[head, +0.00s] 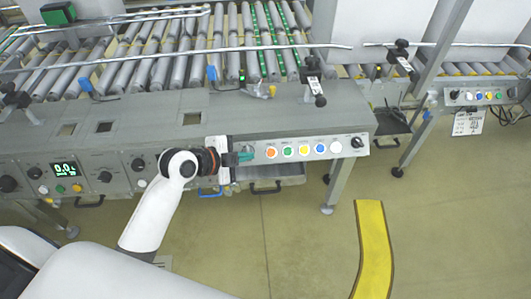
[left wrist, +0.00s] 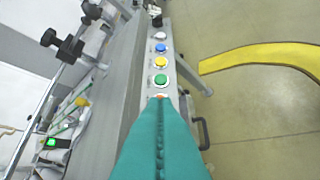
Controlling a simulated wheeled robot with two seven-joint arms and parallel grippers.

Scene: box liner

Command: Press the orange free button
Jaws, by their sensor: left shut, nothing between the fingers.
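The orange button (head: 271,153) sits at the left end of a row of buttons on the grey front panel in the head view. My left gripper (head: 246,156) is shut and empty, with its teal fingertips just left of the orange button. In the left wrist view the teal fingers (left wrist: 159,125) reach up to the orange button (left wrist: 160,96), and only a thin edge of it shows above them. I cannot tell whether the tips touch it. My right gripper is not in view.
Beside the orange button are the green (head: 288,152), yellow (head: 304,150), blue (head: 320,148) and white (head: 336,146) buttons, then a black knob (head: 357,143). A drawer handle hangs below the panel. A yellow floor stripe (head: 372,245) lies on open floor to the right.

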